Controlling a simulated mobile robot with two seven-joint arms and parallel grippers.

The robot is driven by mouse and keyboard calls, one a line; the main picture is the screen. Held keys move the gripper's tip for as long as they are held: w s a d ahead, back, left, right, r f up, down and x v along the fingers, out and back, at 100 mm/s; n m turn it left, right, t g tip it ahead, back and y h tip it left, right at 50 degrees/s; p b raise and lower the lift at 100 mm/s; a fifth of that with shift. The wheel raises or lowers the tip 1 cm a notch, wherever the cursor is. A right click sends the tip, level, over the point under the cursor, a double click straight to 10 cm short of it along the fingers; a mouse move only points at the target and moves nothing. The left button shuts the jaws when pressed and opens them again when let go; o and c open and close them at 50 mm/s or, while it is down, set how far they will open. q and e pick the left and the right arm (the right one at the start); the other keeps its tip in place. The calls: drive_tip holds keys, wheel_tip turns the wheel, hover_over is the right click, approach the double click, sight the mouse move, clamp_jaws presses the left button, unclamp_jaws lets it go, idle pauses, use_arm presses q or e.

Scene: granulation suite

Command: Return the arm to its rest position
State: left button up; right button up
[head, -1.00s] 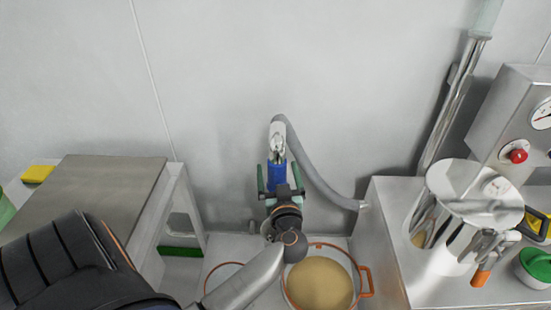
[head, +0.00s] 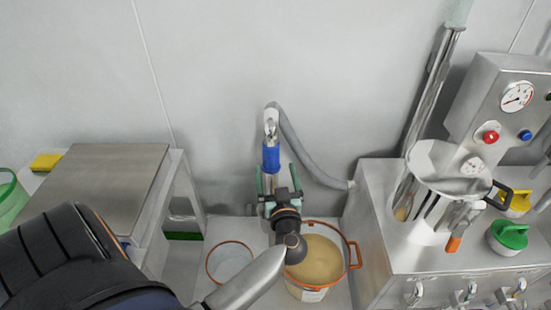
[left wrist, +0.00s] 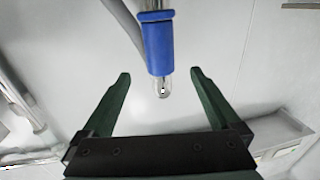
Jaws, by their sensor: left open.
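My left gripper (head: 270,184) is in the middle of the head view, pointing toward the wall. Its two green fingers are apart with nothing between them. They also show in the left wrist view (left wrist: 158,84), spread wide. A metal nozzle with a blue grip (head: 271,158) hangs on the wall just beyond the fingertips. In the left wrist view the blue grip (left wrist: 157,42) and its clear tip stand ahead of the gap between the fingers, apart from both. My right gripper is not in view.
A grey hose (head: 305,155) runs from the nozzle to the right-hand cabinet (head: 372,225). Below my arm stand a bucket of tan powder (head: 318,262) with an orange rim and an empty round container (head: 229,262). A steel table (head: 95,190) is on the left. A steel vessel (head: 425,215) stands on the cabinet.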

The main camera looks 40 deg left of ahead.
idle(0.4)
use_arm(q)
drive_tip(key=s+d+f+m+t+h, duration=0.25)
drive_tip(key=d+m+h, duration=0.25)
drive_tip(key=d+h, duration=0.3)
drive_tip(key=s+d+f+m+t+h, duration=0.2)
drive_tip(key=d+f+m+t+h, duration=0.1)
drive_tip(key=d+m+h, duration=0.5)
drive_tip(key=s+d+f+n+g, duration=0.1)
drive_tip(key=s+d+f+g, duration=0.2)
drive_tip(key=s+f+g, duration=0.5)
drive_tip(key=s+f, duration=0.5)
drive_tip(key=shift+s+d+f, duration=0.2)
drive_tip(key=shift+s+d, duration=0.1)
drive_tip(key=shift+d, duration=0.05)
